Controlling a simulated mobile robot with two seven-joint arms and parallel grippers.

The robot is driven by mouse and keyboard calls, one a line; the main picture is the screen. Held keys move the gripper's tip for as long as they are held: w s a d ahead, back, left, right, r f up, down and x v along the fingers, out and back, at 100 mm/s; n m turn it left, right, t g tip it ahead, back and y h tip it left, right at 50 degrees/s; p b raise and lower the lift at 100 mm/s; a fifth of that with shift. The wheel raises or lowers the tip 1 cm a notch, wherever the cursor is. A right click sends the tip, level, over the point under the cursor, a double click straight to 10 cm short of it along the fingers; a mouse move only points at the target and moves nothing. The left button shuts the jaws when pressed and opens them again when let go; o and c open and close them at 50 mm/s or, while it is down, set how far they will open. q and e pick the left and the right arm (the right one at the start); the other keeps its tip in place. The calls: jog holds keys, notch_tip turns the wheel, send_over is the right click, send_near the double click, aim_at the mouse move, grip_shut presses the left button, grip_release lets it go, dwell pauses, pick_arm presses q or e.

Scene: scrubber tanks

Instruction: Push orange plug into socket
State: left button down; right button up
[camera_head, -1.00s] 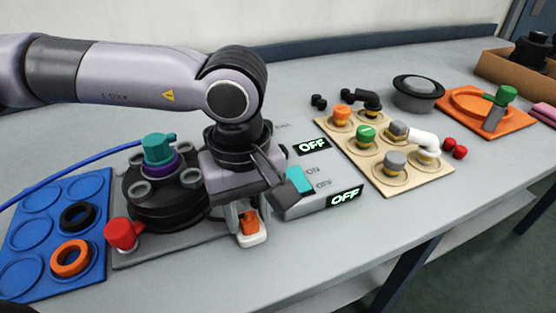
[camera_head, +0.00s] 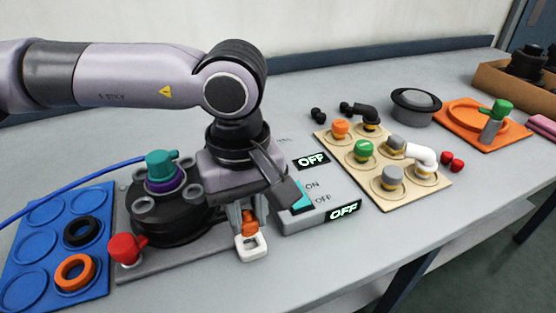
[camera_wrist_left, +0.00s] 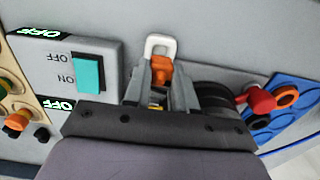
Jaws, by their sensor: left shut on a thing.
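My left gripper (camera_head: 248,214) points down between the dark round tank and the grey switch box, shut on the orange plug (camera_head: 250,228). In the left wrist view the plug (camera_wrist_left: 161,70) sits between the fingers (camera_wrist_left: 160,88). A white rounded frame with an open grey middle (camera_head: 252,248) shows just in front of the plug. It also shows beyond the fingertips in the left wrist view (camera_wrist_left: 160,44). I cannot tell whether this frame is the socket or whether the plug touches it. My right gripper is not in view.
The grey switch box (camera_head: 320,207) has a teal switch (camera_head: 300,197) and two OFF displays. The dark tank (camera_head: 165,213) with a red knob (camera_head: 124,248) stands left, beside a blue tray (camera_head: 40,252) of rings. A tan board (camera_head: 401,203) with fittings lies right.

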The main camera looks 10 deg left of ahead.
pick_arm(q)
notch_tip(320, 180, up, 7)
jog(key=p, duration=0.3)
jog(key=shift+f, duration=0.2)
jog(key=shift+w, duration=0.1)
jog(key=w+d+p, duration=0.1)
jog(key=w+p, duration=0.2)
jog(key=w, duration=1.1)
jog(key=shift+w+d+p, duration=0.2)
jog(key=shift+w+p, duration=0.1)
jog(key=shift+w, duration=0.1)
jog(key=shift+f+b, duration=1.35)
jog(key=shift+f, duration=0.9)
jog(key=shift+f, duration=0.2)
